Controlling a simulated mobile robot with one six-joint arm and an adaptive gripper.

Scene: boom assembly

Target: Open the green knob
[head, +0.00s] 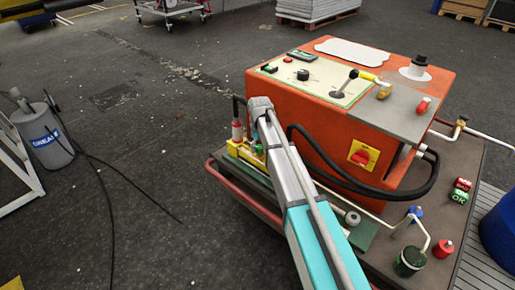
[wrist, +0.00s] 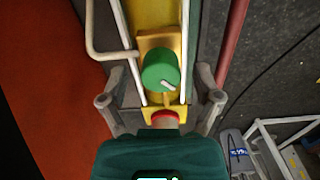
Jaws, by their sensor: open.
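The green knob (wrist: 160,70) is round with a pale pointer mark. It sits on a yellow-gold block (wrist: 174,42) in the middle of the wrist view. My gripper (wrist: 160,88) is open, with one grey finger left of the knob and one right of it. Both fingers look apart from the knob, and nothing is held. In the head view my arm reaches to the left side of the orange machine (head: 315,133), by a yellow fitting (head: 245,152). I cannot make out the green knob clearly there.
Pale pipes run on both sides of the knob, one bent at left (wrist: 91,35). A red ring (wrist: 165,117) lies close below the knob. A red rail (wrist: 232,40) runs at right. A black hose (head: 400,192) loops from the machine.

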